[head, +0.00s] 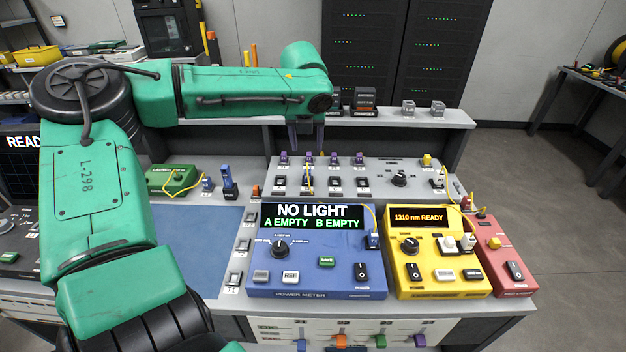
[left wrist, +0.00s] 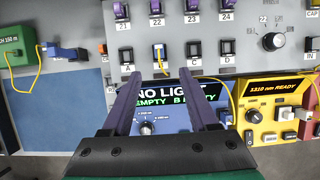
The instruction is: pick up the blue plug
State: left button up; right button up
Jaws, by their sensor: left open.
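Several blue plug-like pieces show. A dark blue upright one (head: 229,182) stands left of the panel, beside a smaller blue one (head: 207,184) on a yellow cable. This pair also shows at the left in the left wrist view, the larger piece (left wrist: 68,53) lying sideways there. Another blue piece (head: 373,241) is at the right edge of the power meter (head: 318,280). My left gripper (head: 307,138) is open and empty, pointing down above the switch panel (head: 365,168). In the left wrist view its fingers (left wrist: 162,84) straddle the panel area below socket B, where a yellow cable (left wrist: 159,60) ends. My right gripper is not in view.
A green box (head: 172,179) sits at the left. A yellow light source (head: 438,270) and a red unit (head: 505,258) stand right of the power meter. Loose yellow cables cross the panel. The blue mat (head: 200,245) is bare where it shows.

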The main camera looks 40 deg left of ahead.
aim_at(307, 170)
pick_arm(q)
jog(key=p+x, duration=0.1)
jog(key=x, duration=1.2)
jog(key=shift+s+f, duration=0.15)
jog(key=shift+w+a+f, duration=0.15)
jog(key=shift+w+f, duration=0.05)
jog(key=shift+f, duration=0.1)
jog(key=shift+s+r, duration=0.1)
grip_shut()
